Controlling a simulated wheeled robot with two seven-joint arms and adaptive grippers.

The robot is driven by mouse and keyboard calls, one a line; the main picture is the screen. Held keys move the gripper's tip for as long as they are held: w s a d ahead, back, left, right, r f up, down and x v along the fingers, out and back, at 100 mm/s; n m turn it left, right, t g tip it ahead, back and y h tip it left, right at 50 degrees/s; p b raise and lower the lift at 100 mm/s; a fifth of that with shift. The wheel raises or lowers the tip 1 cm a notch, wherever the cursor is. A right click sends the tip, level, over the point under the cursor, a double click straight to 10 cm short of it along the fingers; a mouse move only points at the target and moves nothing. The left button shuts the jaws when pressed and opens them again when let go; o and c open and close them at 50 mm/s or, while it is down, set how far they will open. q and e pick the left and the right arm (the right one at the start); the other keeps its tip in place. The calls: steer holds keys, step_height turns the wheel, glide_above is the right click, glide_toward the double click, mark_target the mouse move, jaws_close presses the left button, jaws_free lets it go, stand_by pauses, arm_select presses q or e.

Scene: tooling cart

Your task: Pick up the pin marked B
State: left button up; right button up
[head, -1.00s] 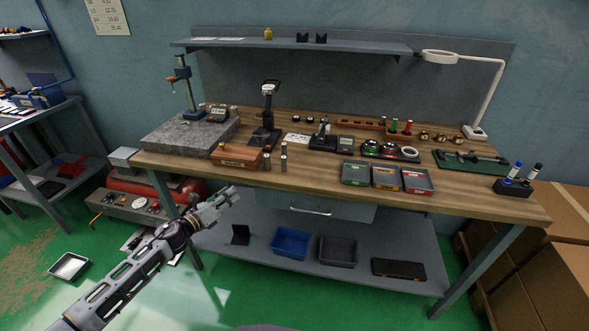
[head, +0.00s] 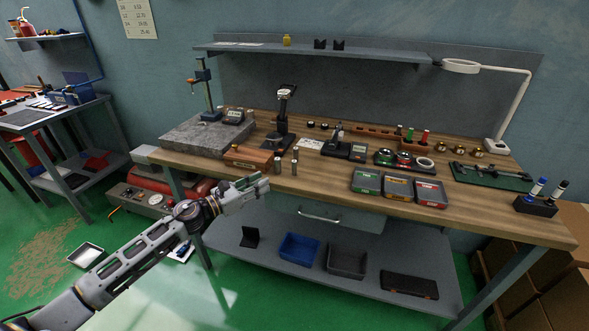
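Two small metal pins stand upright near the front edge of the wooden workbench (head: 330,187): one pin (head: 277,165) beside the wooden block (head: 247,156), and another pin (head: 294,167) just to its right. No letter can be read on either, so I cannot tell which is B. My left gripper (head: 265,183) is in front of the bench's front edge, below and left of the pins. It looks open, with nothing between its fingers, and is apart from both pins. My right gripper is not in view.
A granite plate (head: 190,136) with a stand is at the bench's left. A black gauge stand (head: 281,128) rises behind the pins. Three small trays (head: 397,186) are to the right. A drawer (head: 325,214) and lower shelf (head: 345,268) lie below the top.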

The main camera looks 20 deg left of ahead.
mark_target(294, 168)
arm_select(q)
steer(key=p+x, duration=0.1)
steer(key=x, duration=0.7)
steer(key=shift+r, duration=0.15)
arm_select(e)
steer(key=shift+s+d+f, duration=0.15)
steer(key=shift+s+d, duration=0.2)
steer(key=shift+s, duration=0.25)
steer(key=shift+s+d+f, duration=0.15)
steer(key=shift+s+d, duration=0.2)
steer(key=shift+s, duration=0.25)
